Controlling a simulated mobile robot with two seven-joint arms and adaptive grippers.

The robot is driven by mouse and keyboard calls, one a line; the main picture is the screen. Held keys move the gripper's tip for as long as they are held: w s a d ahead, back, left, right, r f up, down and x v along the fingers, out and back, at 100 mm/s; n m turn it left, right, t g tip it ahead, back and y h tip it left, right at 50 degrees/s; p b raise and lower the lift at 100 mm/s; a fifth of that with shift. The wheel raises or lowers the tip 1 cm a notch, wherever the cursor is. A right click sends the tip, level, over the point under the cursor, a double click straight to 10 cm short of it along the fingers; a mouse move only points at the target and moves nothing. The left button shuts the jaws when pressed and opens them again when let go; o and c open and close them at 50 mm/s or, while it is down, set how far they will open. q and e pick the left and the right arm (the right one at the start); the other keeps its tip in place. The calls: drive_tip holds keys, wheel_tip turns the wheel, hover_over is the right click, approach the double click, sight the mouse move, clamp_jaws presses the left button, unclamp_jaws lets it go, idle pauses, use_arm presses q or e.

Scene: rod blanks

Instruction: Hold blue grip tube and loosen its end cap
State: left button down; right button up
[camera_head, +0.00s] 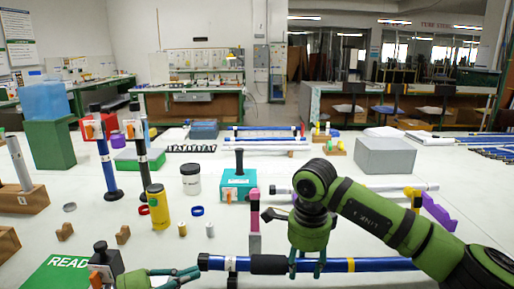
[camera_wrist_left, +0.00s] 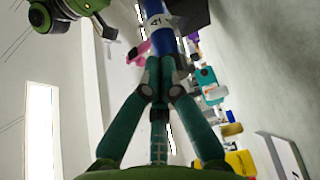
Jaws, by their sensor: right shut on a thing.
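The blue grip tube (camera_head: 335,265) lies level across the front of the head view, with a black sleeve, a white label and a yellow band. My right gripper (camera_head: 307,268) comes down from above and is shut on the tube, just right of the black sleeve. The tube's left end, with a dark end cap (camera_head: 203,262), is beside my left gripper (camera_head: 192,273). In the left wrist view, the left fingertips (camera_wrist_left: 159,75) are close together in front of the tube (camera_wrist_left: 160,22). They hide its end, so I cannot tell whether they grip the cap.
A yellow canister (camera_head: 158,212), a white jar (camera_head: 190,180) and a teal box (camera_head: 238,185) stand behind the tube. A pink-topped post (camera_head: 254,212) is close behind it. A green sign (camera_head: 60,273) lies at the front left.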

use_arm(q)
drive_tip(key=shift+w+r, duration=0.2)
drive_tip(key=shift+r, duration=0.25)
use_arm(e)
drive_tip(key=shift+s+a, duration=0.1)
use_arm(q)
drive_tip(key=shift+s, duration=0.15)
drive_tip(key=shift+s, duration=0.3)
drive_tip(key=shift+a+r, duration=0.1)
drive_tip(key=shift+a, duration=2.95)
drive_tip(key=shift+s+a+f, duration=0.1)
drive_tip(key=shift+a+f, duration=0.1)
drive_tip(key=shift+f, duration=0.25)
drive_tip(key=shift+s+a+f, duration=0.1)
drive_tip(key=shift+a+f, duration=0.05)
drive_tip(key=shift+f, duration=0.25)
drive_tip(key=shift+w+d, duration=0.1)
drive_tip(key=shift+d, duration=3.3)
